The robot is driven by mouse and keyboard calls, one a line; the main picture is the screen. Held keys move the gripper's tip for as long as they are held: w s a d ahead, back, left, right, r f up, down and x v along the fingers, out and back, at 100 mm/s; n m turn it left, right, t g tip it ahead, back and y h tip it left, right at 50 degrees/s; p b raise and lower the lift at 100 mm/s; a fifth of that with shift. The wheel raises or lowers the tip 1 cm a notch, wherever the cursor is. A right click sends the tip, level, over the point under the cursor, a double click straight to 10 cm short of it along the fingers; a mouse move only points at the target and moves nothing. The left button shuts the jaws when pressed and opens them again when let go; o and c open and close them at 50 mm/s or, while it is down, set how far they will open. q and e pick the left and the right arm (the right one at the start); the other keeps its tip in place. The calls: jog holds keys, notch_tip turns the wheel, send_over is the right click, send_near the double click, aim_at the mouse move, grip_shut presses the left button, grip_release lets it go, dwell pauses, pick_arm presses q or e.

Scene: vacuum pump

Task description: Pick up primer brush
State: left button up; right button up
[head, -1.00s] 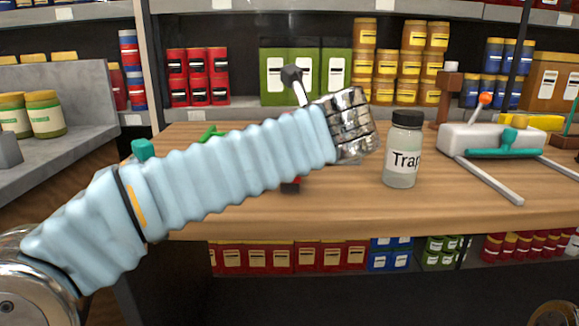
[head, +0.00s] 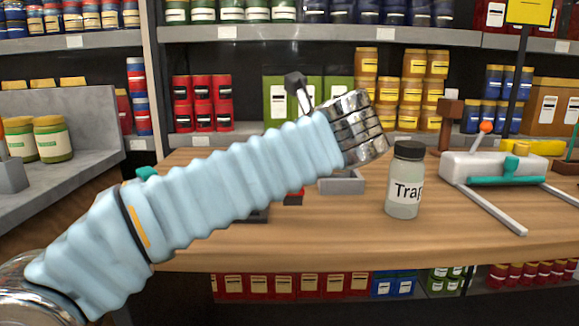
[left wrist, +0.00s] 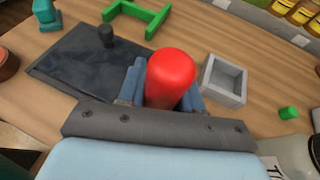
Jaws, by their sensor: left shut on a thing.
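A rounded red handle (left wrist: 171,78), which I take for the primer brush, stands up between the blue fingers of my left gripper (left wrist: 160,88) in the left wrist view. The fingers are shut on it. Its lower part and any bristles are hidden. In the head view my left arm crosses from the left above the table, and its sleeve and wrist hide the fingers. A small red bit (head: 293,198) shows just below the sleeve; I cannot tell if it is the brush. My right gripper is in neither view.
A dark mat (left wrist: 65,75) with a black knob lies beside the gripper. A grey open tray (left wrist: 206,82) and a green frame (left wrist: 150,15) are close by. A jar labelled "Trap" (head: 406,180) and a white device (head: 470,167) stand right. Wood is bare at front (head: 330,240).

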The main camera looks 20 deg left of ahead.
pick_arm(q)
jog(key=s+d+r+p, duration=0.2)
jog(key=s+d+r, duration=0.3)
jog(key=s+r, duration=0.4)
jog(key=s, duration=0.3)
jog(key=shift+s+d+r+p, duration=0.15)
jog(key=shift+s+d+p, duration=0.1)
jog(key=shift+p, duration=0.15)
